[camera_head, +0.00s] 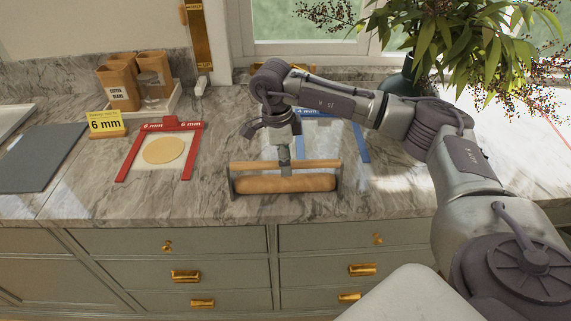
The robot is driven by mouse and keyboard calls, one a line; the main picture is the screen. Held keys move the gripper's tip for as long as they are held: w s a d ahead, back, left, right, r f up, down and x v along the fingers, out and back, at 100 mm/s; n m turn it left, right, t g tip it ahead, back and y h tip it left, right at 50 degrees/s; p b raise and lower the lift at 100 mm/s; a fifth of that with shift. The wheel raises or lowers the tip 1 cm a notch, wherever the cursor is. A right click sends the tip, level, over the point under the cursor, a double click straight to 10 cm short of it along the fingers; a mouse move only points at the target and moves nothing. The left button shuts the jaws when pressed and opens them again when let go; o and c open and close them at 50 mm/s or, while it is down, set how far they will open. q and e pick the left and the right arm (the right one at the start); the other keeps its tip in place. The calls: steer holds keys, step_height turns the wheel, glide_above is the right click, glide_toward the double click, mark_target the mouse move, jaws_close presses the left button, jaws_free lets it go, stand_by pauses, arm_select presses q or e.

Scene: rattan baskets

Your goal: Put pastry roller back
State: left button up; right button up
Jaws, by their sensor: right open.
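The pastry roller (285,184) is a light wooden cylinder in a metal frame with a wooden handle bar (315,163) above it. It lies on the marble counter near the front edge, its length running left to right. My right gripper (284,162) is open and points down at the middle of the handle bar. Its fingertips overlap the handle in the view; I cannot tell whether they touch it. My left gripper is not in view.
Left of the roller, a red 6 mm guide frame (187,151) surrounds a round dough sheet (164,150). A blue guide frame (361,144) lies behind the roller, partly hidden by my right arm. A yellow 6 mm sign (105,122) and canisters stand further left. A leafy plant (460,40) is at right.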

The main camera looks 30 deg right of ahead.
step_height(320, 180, up, 11)
steer(key=a+b, duration=0.1)
steer(key=shift+w+f+b, duration=0.15)
steer(key=shift+w+b, duration=0.15)
steer(key=shift+w, duration=0.05)
steer(key=shift+a, duration=0.1)
